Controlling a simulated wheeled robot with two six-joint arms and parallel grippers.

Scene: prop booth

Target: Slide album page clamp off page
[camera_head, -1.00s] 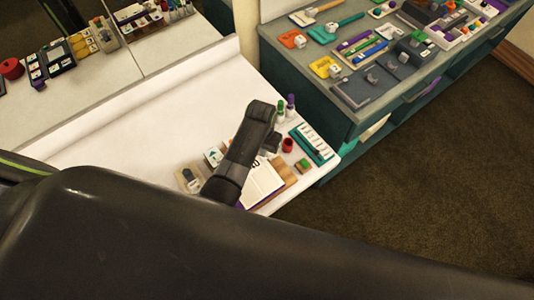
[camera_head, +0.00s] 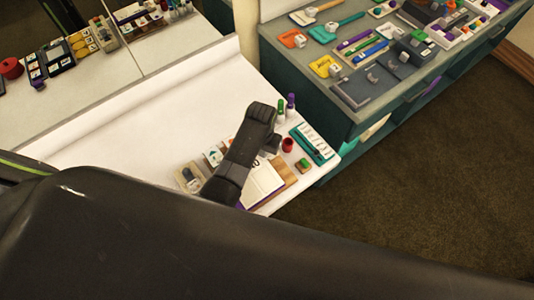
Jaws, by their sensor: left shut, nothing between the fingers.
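An open album with a white page (camera_head: 262,182) and a purple edge lies on a brown board (camera_head: 287,172) near the front edge of the white table. Dark marks show at the top of the page; the rest is hidden behind my arm. I cannot make out the page clamp. My left gripper (camera_head: 271,146) is small and partly hidden by its own wrist, above the far end of the album. It is shut with nothing in it. My right gripper is not in view.
A red cup (camera_head: 288,145), a green block (camera_head: 303,165), a teal tray (camera_head: 312,143) and green and purple bottles (camera_head: 291,101) stand right of the gripper. A beige holder (camera_head: 189,178) stands left. The table's back left is clear.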

